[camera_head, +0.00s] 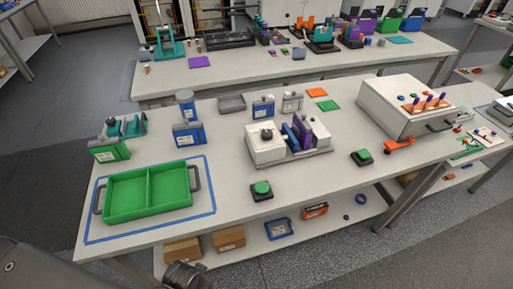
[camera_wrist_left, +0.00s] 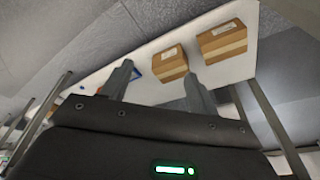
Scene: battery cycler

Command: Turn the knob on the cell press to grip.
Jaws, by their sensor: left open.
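The cell press (camera_head: 290,150) is a white two-block device on a grey plate near the middle of the table in the head view. A black round knob (camera_head: 267,134) sits on top of its left block. Blue and purple parts stand between the blocks. Any marking by the knob is too small to read. My left gripper (camera_wrist_left: 158,76) shows in the left wrist view, open and empty, with its two grey fingers apart. It is low, away from the press, with the lower shelf and boxes behind its fingers. My right gripper is not in view.
A green tray (camera_head: 105,207) lies inside a blue outline at the front left. Green-topped buttons (camera_head: 262,188) stand in front of the press. A white box with pegs (camera_head: 405,105) is at the right. Cardboard boxes (camera_wrist_left: 222,42) sit on the lower shelf (camera_wrist_left: 150,95).

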